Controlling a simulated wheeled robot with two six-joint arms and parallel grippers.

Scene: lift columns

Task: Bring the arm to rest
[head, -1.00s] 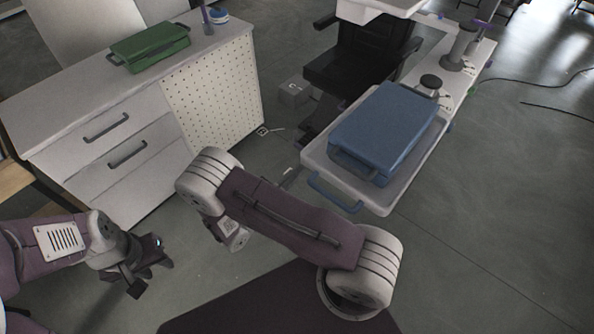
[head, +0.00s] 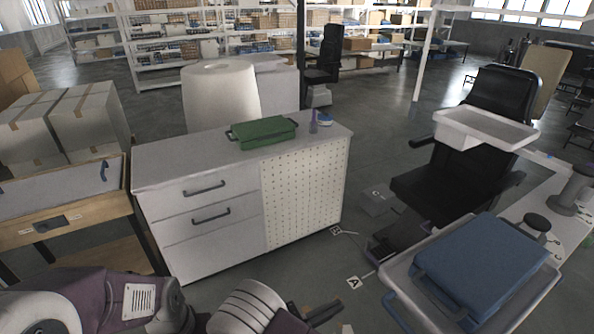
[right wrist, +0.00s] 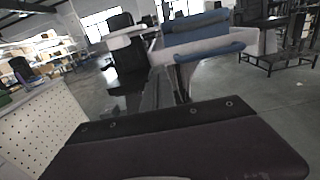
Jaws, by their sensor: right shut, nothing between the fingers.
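My right arm shows at the bottom centre of the head view as a white ribbed joint with a dark purple link. My right gripper (head: 318,313) is the dark piece just right of that joint; it is partly hidden, shut and empty, apart from the furniture. My left arm, purple and white, lies along the bottom left edge, and its fingers are not visible. In the right wrist view a dark purple part of my own body fills the lower half, and no fingertips show.
A white cabinet (head: 215,235) bears a green case (head: 262,132). At right, a blue case (head: 482,262) lies in a pale tray (head: 395,275), near a black chair (head: 450,190). Cardboard boxes (head: 90,125) stand at left. Open floor (head: 300,275) lies between cabinet and tray.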

